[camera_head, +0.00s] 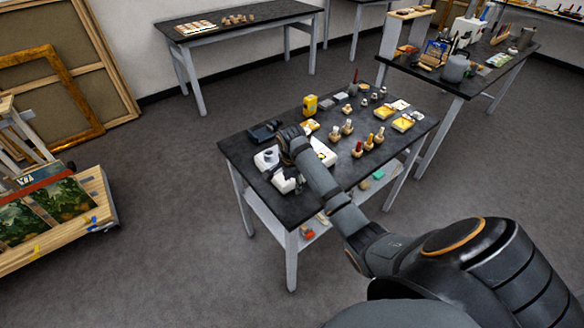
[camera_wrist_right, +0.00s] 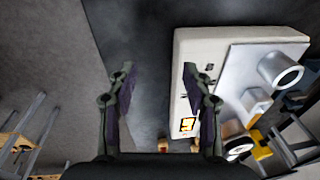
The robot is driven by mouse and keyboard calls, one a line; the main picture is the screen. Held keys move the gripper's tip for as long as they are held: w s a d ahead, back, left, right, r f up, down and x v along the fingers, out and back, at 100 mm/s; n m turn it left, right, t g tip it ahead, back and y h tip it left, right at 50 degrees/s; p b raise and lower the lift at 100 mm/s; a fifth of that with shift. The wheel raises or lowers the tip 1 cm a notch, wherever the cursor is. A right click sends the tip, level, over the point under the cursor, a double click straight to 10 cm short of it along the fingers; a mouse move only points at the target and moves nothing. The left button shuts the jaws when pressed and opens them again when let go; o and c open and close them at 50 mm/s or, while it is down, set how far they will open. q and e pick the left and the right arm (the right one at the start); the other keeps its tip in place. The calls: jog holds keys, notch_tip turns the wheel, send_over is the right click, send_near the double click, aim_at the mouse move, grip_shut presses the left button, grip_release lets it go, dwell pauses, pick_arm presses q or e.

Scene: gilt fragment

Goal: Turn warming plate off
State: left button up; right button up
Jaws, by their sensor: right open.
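The warming plate is a white box (camera_wrist_right: 205,50) with a metal top plate (camera_wrist_right: 237,75) in the right wrist view. A small switch (camera_wrist_right: 188,125) on its near left part glows orange. A metal cylinder (camera_wrist_right: 280,72) stands on the top plate. My right gripper (camera_wrist_right: 159,75) is open and empty, with one finger over the left edge of the white box, close to the switch. In the head view my right arm reaches over the dark table (camera_head: 240,150) and hides part of the white box (camera_head: 262,163). My left gripper is not in view.
A yellow container (camera_head: 310,104) stands behind my wrist. Several small bottles (camera_head: 358,149) and yellow trays (camera_head: 403,123) stand to the right on the same table. A black item (camera_head: 264,131) lies left of my wrist. Another crowded table (camera_head: 460,80) stands behind right.

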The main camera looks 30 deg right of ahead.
jog(key=w+d+r+m, duration=0.4)
jog(key=w+r+m, duration=0.2)
jog(key=r+m, duration=0.25)
jog(key=shift+g+y, duration=0.3)
jog(key=shift+g, duration=0.1)
jog(key=f+p, duration=0.1)
jog(key=f, duration=0.4)
jog(key=f+p, duration=0.1)
jog(key=f, duration=0.4)
jog(key=shift+w+d, duration=0.1)
jog(key=shift+w, duration=0.1)
jog(key=shift+c, duration=0.2)
grip_shut()
jog(key=shift+n, duration=0.35)
